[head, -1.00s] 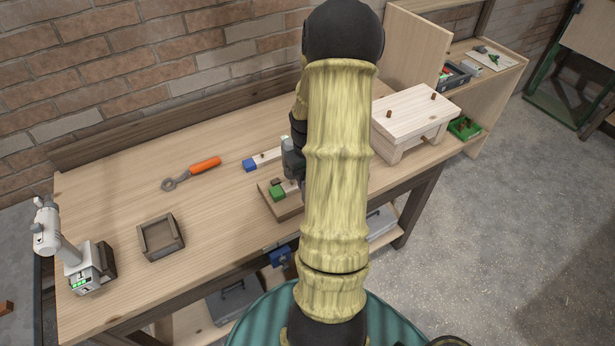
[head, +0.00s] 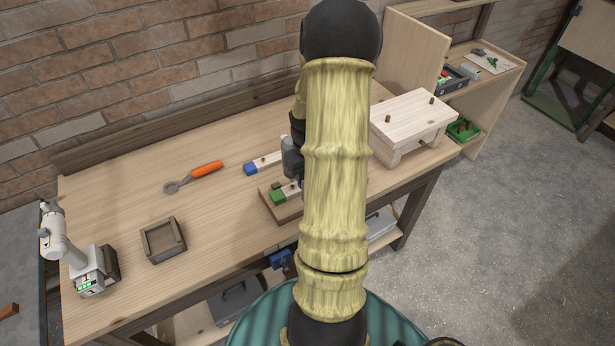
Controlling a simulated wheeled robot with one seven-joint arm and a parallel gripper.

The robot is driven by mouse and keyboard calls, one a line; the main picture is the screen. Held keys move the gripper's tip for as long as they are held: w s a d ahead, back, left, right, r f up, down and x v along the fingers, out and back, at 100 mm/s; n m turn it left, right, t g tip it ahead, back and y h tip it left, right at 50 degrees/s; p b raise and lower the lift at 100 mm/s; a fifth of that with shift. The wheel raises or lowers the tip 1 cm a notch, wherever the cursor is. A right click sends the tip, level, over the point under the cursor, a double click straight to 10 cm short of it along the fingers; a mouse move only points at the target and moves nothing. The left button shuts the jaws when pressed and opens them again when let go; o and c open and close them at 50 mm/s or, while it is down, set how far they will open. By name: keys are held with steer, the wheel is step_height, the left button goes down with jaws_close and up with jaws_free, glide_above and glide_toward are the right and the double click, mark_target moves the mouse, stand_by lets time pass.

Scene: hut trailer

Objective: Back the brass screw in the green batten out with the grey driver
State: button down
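The batten with the green end (head: 279,197) lies on a brown wooden board (head: 289,211) on the workbench, partly hidden by my arm. The brass screw cannot be made out. A grey body (head: 291,157), which looks like the grey driver, stands just left of my arm above the green batten. Its lower end is close to the batten; whether it touches the screw is not visible. My gripper is hidden behind my arm, so its fingers and its hold on the grey body cannot be seen.
A blue-ended batten (head: 252,168) lies behind the board. On the left are an orange-handled wrench (head: 205,170), an empty wooden tray (head: 163,240) and a white tool on a stand (head: 94,270). A wooden stool-like stand (head: 408,116) is at right.

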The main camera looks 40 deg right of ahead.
steer(key=shift+d+r, duration=0.15)
steer(key=shift+r, duration=0.2)
steer(key=shift+d+r+p, duration=0.25)
steer(key=shift+p, duration=0.2)
steer(key=d+r+p, duration=0.3)
steer(key=d+p, duration=0.1)
steer(key=d, duration=0.2)
steer(key=shift+d+r+p, duration=0.15)
steer(key=shift+d+p, duration=0.05)
steer(key=shift+p, duration=0.15)
steer(key=shift+w, duration=0.1)
stand_by(0.5)
